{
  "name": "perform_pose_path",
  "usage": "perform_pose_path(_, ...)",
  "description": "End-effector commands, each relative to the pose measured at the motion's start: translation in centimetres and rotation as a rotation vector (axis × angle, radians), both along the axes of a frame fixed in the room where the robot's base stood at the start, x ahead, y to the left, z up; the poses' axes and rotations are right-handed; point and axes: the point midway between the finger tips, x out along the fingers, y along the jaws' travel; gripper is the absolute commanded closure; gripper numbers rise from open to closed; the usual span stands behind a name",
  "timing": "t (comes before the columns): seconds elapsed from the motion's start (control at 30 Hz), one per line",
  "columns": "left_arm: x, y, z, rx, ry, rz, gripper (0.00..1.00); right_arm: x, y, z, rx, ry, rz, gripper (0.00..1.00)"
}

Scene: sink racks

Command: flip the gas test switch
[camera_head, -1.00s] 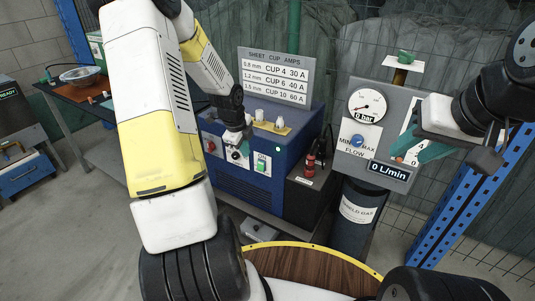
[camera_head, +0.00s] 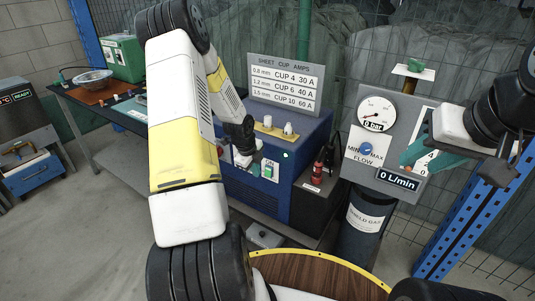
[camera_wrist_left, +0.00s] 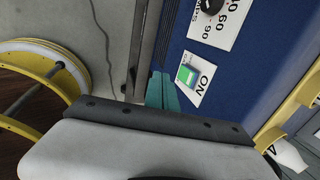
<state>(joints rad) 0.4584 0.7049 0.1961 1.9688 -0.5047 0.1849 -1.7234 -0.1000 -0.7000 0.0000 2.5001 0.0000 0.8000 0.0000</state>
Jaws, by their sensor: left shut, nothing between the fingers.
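My left gripper (camera_head: 252,163) is at the front of the blue welding machine (camera_head: 255,196). In the left wrist view its teal fingers (camera_wrist_left: 162,88) are shut together and empty. They point at the blue front beside a lit green switch (camera_wrist_left: 187,75) on a white ON label; contact cannot be told. That switch also shows in the head view (camera_head: 268,169). My right gripper (camera_head: 422,155) is in front of the grey gas panel (camera_head: 390,105), its teal fingers apart over a partly hidden white label (camera_head: 428,152). No readable label marks a gas test switch.
The gas panel has a gauge (camera_head: 376,113) reading 0 bar, a blue flow knob (camera_head: 366,149) and a 0 L/min display (camera_head: 398,180). A red torch-like item (camera_head: 317,172) stands on a black box right of the machine. A black knob (camera_wrist_left: 209,5) is at the wrist view's top.

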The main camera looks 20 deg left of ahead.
Motion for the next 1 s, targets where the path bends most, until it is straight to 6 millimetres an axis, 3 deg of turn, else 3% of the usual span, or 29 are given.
perform_pose_path(0.2,1.4,-0.5,-4.5,0.0,0.002,-0.001,1.0,0.0,0.0,0.0,0.0,0.0,0.0,0.6)
perform_pose_path(0.3,3.3,-0.9,-4.4,0.0,-0.003,-0.001,1.0,0.0,0.0,0.0,0.0,0.0,0.0,0.6)
perform_pose_path(0.5,4.9,-1.4,-4.6,0.001,-0.002,-0.001,1.0,0.0,0.0,0.0,0.0,0.0,0.0,0.6)
perform_pose_path(1.0,5.7,-1.7,-5.0,-0.001,0.0,-0.001,1.0,0.0,0.0,0.0,0.0,0.0,0.0,0.6)
